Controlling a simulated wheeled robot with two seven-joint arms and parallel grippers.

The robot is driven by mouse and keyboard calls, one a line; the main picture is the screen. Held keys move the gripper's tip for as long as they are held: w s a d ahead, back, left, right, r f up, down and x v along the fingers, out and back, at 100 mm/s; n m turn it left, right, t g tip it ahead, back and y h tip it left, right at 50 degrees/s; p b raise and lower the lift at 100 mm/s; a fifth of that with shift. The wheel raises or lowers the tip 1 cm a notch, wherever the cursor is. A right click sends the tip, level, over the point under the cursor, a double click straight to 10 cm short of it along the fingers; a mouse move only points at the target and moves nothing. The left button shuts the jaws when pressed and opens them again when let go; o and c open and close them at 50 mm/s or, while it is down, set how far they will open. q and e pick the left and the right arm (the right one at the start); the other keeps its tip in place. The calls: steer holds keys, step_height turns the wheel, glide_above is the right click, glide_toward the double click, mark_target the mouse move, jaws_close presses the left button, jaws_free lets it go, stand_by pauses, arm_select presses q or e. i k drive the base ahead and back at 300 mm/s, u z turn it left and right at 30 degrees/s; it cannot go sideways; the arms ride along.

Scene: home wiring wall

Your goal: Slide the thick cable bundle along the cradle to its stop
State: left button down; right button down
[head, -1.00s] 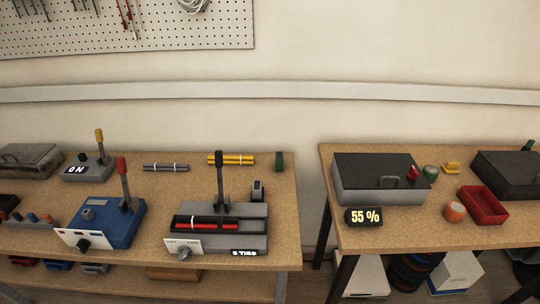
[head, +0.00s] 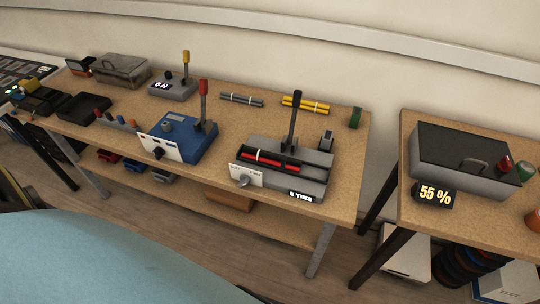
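A red cable bundle (head: 275,160) with a white tie lies in the cradle of a grey tying machine (head: 312,176), toward its left side. The machine has an upright black-tipped lever (head: 294,118), a white front plate with a round knob (head: 243,181) and a small lit display (head: 301,196). A yellow bundle (head: 306,104) and a thinner grey bundle (head: 241,99) lie on the bench behind it. The lever's base hides part of the cradle. Neither of my grippers is in view.
The machine stands near the front right of a wooden bench (head: 345,185). A blue lever box (head: 188,140) is to its left. A second table (head: 420,222) stands right, past a gap. A pale blue curved surface (head: 110,255) fills the lower left; I cannot tell what it is.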

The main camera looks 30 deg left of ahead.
mark_target(284, 162)
steer(key=z, duration=2.9)
steer(key=k, duration=1.95)
steer(key=u, duration=1.55)
